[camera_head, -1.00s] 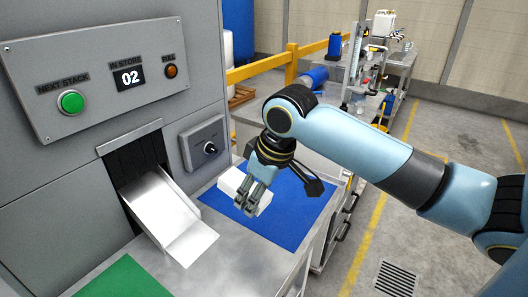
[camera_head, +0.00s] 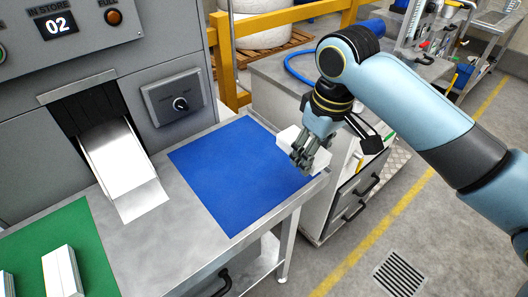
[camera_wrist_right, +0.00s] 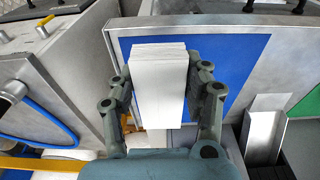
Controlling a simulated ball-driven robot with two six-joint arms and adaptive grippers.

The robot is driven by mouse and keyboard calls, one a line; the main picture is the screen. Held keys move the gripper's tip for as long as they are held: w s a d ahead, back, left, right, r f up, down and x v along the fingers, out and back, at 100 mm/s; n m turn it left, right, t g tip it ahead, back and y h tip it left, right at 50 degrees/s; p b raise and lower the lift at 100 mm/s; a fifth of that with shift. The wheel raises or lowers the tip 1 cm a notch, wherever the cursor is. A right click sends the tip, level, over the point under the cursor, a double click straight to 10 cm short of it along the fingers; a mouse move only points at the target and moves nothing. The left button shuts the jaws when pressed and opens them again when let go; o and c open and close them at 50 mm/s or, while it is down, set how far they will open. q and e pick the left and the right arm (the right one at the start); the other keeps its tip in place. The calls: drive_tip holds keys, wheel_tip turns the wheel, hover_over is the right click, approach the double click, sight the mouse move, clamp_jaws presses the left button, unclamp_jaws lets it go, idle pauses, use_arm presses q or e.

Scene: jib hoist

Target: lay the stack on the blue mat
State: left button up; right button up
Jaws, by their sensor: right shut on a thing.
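My right gripper (camera_head: 305,160) is shut on a white stack (camera_head: 288,140) near the right edge of the blue mat (camera_head: 235,185). In the right wrist view the stack (camera_wrist_right: 158,85) sits between both fingers of the gripper (camera_wrist_right: 162,100), with the blue mat (camera_wrist_right: 225,62) behind and beside it. The stack looks held above the bench, partly over its edge; the exact height is hard to tell. The rest of the blue mat is bare. My left gripper is not in view.
A green mat (camera_head: 95,245) at the lower left carries white stacks (camera_head: 62,272). The metal chute (camera_head: 118,165) is empty, and the display (camera_head: 60,26) reads 02. A grey cabinet (camera_head: 340,205) stands beyond the bench's right edge, and a yellow rail (camera_head: 225,60) runs behind.

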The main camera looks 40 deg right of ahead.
drive_tip(key=shift+w+a+r, duration=0.15)
drive_tip(key=shift+w+r, duration=0.15)
drive_tip(key=shift+w+g, duration=0.15)
drive_tip(key=shift+g, duration=0.15)
hover_over(269, 163)
wheel_tip(269, 163, down, 7)
drive_tip(key=shift+r, duration=0.1)
wheel_tip(269, 163, down, 4)
drive_tip(key=shift+f, duration=0.1)
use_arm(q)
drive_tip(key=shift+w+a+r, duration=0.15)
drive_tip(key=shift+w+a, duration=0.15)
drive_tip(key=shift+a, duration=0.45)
